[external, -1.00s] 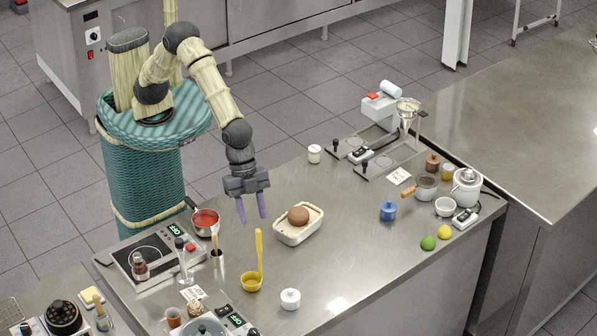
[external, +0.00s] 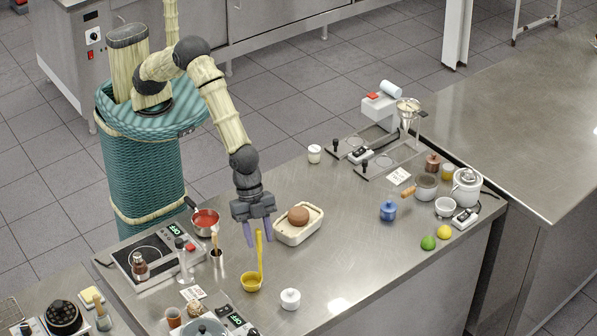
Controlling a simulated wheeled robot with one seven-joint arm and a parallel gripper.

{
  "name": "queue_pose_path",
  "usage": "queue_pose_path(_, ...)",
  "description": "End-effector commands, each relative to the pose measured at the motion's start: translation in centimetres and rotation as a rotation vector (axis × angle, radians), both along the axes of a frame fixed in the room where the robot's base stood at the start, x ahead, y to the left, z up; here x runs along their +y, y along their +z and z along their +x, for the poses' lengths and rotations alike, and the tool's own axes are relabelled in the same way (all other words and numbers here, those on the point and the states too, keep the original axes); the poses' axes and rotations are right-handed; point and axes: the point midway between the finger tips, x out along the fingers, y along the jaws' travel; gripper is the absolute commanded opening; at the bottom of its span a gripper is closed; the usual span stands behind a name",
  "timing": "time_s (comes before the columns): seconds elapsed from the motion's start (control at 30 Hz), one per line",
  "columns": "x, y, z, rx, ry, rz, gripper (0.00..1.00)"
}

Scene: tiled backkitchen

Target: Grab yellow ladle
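The yellow ladle (external: 251,281) stands on the steel counter, its bowl down and its long handle pointing up. My gripper (external: 258,242) is above the counter at the upper end of the handle, fingers pointing down. Its two purple fingers are apart, one to the left and one to the right of the handle in this view. I cannot tell whether the handle lies between them in depth or touches them.
A cream tray (external: 284,240) with a brown round item (external: 298,216) is close on the right. A red-filled saucepan (external: 205,223) and a holder with utensils (external: 216,258) are on the left. A white lidded jar (external: 290,299) stands in front. The counter's middle (external: 350,240) is clear.

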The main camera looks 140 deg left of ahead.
Motion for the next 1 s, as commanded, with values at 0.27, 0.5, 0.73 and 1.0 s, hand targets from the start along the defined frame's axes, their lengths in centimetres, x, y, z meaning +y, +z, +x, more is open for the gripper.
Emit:
queue_pose_path(0.27, -0.10, -0.74, 0.27, -0.001, -0.001, 0.000, 0.38)
queue_pose_path(0.5, -0.09, -0.72, 0.26, 0.000, -0.001, 0.000, 0.38)
queue_pose_path(0.73, -0.08, -0.70, 0.26, -0.001, -0.001, 0.000, 0.19)
queue_pose_path(1.0, -0.08, -0.67, 0.27, -0.001, -0.001, 0.000, 0.00)
